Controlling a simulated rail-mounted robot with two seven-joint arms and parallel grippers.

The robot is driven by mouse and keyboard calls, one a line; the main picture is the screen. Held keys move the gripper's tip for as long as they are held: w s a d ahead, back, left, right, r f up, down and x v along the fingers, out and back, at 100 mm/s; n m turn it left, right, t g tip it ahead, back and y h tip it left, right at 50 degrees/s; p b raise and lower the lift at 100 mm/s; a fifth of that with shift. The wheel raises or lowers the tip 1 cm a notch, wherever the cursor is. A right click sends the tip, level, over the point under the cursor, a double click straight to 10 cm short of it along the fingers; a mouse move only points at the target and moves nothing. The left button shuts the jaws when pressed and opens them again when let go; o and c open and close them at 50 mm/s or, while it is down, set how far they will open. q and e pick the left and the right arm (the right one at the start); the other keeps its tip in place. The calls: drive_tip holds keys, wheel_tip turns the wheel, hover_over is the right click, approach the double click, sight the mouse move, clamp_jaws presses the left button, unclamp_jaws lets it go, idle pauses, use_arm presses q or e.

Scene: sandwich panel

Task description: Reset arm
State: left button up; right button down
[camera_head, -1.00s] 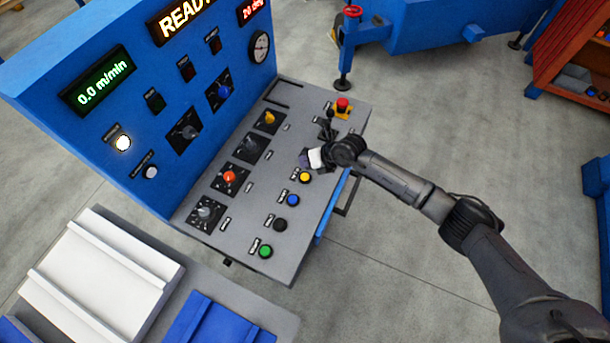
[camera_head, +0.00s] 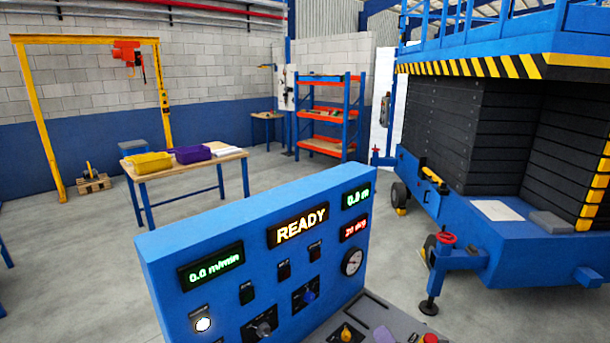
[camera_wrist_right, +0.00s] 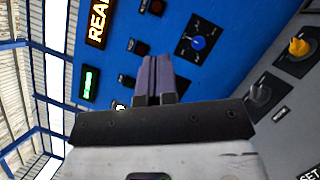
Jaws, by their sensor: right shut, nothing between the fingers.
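My right gripper (camera_wrist_right: 155,76) shows in the right wrist view with its two purple fingers together and nothing between them. In that view it points at the blue upright face of the control panel (camera_wrist_right: 120,20). The rest of the right arm is out of the head view. My left gripper is in neither view.
A blue lift platform (camera_head: 520,240) stands at the right, with a red-handled support leg (camera_head: 434,270). A table with a yellow bin (camera_head: 147,163) and a purple bin (camera_head: 192,154) stands behind the panel. Open floor (camera_head: 80,270) lies at the left.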

drive_tip(key=s+d+r+m+h, duration=0.2)
drive_tip(key=d+r+m+h, duration=0.25)
drive_tip(key=m+h, duration=0.4)
drive_tip(key=s+d+r+m+h, duration=0.25)
drive_tip(key=r+m+h, duration=0.35)
drive_tip(key=m, duration=0.5)
drive_tip(key=s+a+f+m+g+y, duration=0.15)
drive_tip(key=s+f+g, duration=0.35)
drive_tip(key=s+f, duration=0.65)
drive_tip(key=s+a+f+m+g+y, duration=0.1)
drive_tip(key=s+f+m+g+y, duration=0.35)
drive_tip(key=s, duration=1.15)
drive_tip(key=s+a+f+m+g+y, duration=0.1)
drive_tip(key=s+f+g, duration=0.5)
drive_tip(key=s+f, duration=0.7)
wheel_tip(320, 180, up, 30)
drive_tip(key=p, duration=2.9)
drive_tip(key=shift+r+p, duration=0.2)
drive_tip(key=shift+p, duration=0.1)
